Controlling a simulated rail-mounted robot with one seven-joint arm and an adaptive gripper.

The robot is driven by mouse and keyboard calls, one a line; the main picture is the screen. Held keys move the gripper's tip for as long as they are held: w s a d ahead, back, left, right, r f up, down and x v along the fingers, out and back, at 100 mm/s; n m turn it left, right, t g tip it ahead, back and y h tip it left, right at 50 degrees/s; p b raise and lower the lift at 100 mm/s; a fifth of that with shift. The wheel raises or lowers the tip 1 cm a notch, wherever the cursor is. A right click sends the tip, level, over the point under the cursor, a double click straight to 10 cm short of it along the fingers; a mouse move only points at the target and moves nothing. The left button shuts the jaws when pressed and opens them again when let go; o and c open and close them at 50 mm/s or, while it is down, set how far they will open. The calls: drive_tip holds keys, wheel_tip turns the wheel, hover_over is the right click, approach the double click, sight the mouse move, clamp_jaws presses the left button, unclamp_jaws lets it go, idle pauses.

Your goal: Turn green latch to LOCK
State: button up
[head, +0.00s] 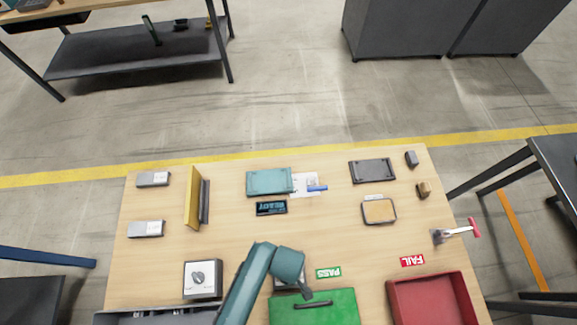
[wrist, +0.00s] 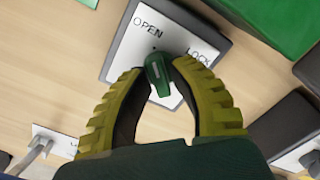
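The green latch (wrist: 158,76) sits on a white plate with a dark frame (wrist: 128,58) in the wrist view. The plate reads OPEN near its top corner and LOCK at the right. My gripper (wrist: 158,68) has its two yellow-green fingers on either side of the latch, the tips close in against it. The latch's rounded end lies between the tips, and its body points down toward the palm, not at either word.
A green lidded box (head: 335,305) is close beside the panel, with a red bin (head: 435,303) to its right. A box with a knob (head: 203,279) stands to the left. Beyond are a teal case (head: 268,182) and a yellow upright plate (head: 191,200). The table's centre is mostly clear.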

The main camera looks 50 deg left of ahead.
clamp_jaws()
drive_tip(key=shift+p, duration=0.3)
drive_tip(key=m+p, duration=0.2)
drive_tip(key=shift+r+m+p, duration=0.2)
drive_tip(key=shift+m+p, duration=0.1)
drive_tip(key=shift+p, duration=0.1)
drive_tip(key=m+p, duration=0.2)
drive_tip(key=m, duration=0.1)
drive_tip(key=shift+m+p, duration=0.3)
drive_tip(key=shift+p, duration=0.1)
drive_tip(key=m+p, duration=0.2)
drive_tip(key=m, duration=0.2)
drive_tip(key=shift+f+m, duration=0.15)
drive_tip(key=shift+m, duration=0.15)
drive_tip(key=m+p, duration=0.1)
drive_tip(key=m, duration=0.2)
drive_tip(key=shift+m+p, duration=0.3)
drive_tip(key=shift+p, duration=0.1)
drive_tip(key=shift+f+m+p, duration=0.1)
drive_tip(key=shift+m+p, duration=0.35)
drive_tip(key=shift+m, duration=1.25)
